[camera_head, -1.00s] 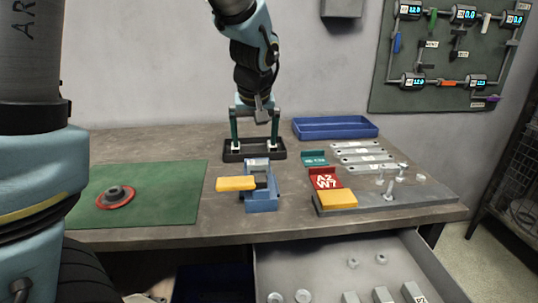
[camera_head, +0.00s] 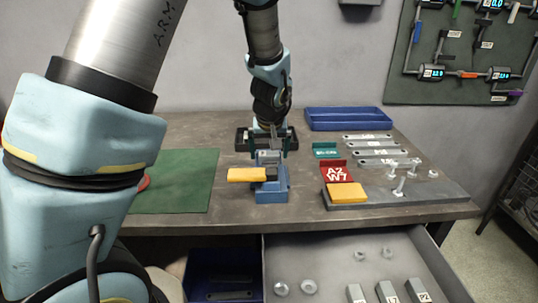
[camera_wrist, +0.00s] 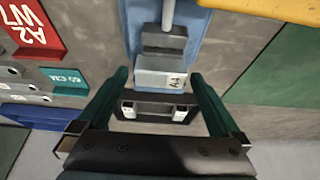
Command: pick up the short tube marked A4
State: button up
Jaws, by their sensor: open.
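In the head view the tube (camera_head: 268,156) is small and partly screened by my gripper. My gripper (camera_head: 270,152) is open and points down over the vise's far end. In the wrist view my gripper (camera_wrist: 158,76) has its two dark green fingers on either side of the tube, with gaps on both sides. Whether the fingertips are level with the tube is unclear.
A black tray (camera_wrist: 145,98) lies just beyond the vise. To the right are a red A2 W7 block (camera_head: 340,175), a teal block (camera_head: 325,151), flat bars and a blue tray (camera_head: 348,118). An open drawer (camera_head: 330,262) is below.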

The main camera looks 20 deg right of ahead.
jog(key=shift+w+f, duration=0.1)
jog(key=shift+f, duration=0.1)
jog(key=shift+c, duration=0.2)
jog(key=c, duration=1.3)
